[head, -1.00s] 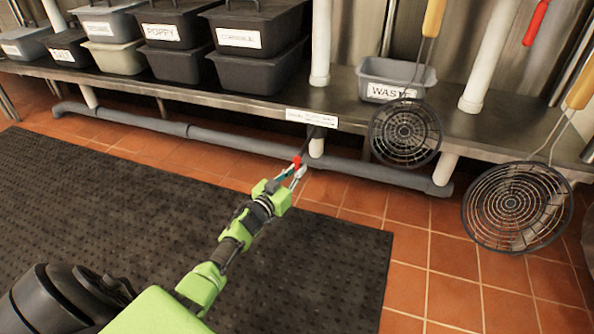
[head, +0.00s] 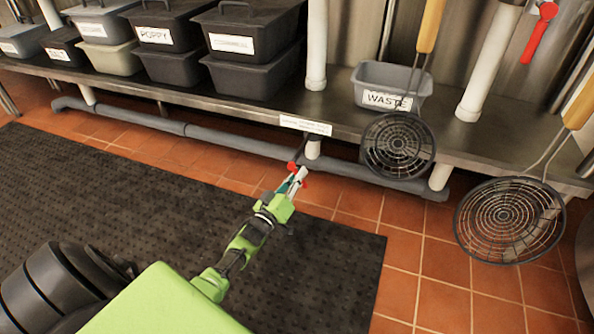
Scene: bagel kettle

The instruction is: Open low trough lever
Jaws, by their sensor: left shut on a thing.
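The low trough lever (head: 292,167) hangs under the front edge of the metal shelf, below a small white label, near a white leg. It has a dark shaft and a red end. My left gripper (head: 297,180) reaches up to it from the lower middle of the head view and is shut on its red end. The fingers partly hide that end, and a bit of red also shows at the right of the fingertips. My right gripper is not in view.
A grey pipe (head: 240,146) runs low behind the lever. Black wire skimmers (head: 398,146) hang at the right. Another red lever (head: 537,35) is at upper right. A black mat (head: 130,210) covers the floor.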

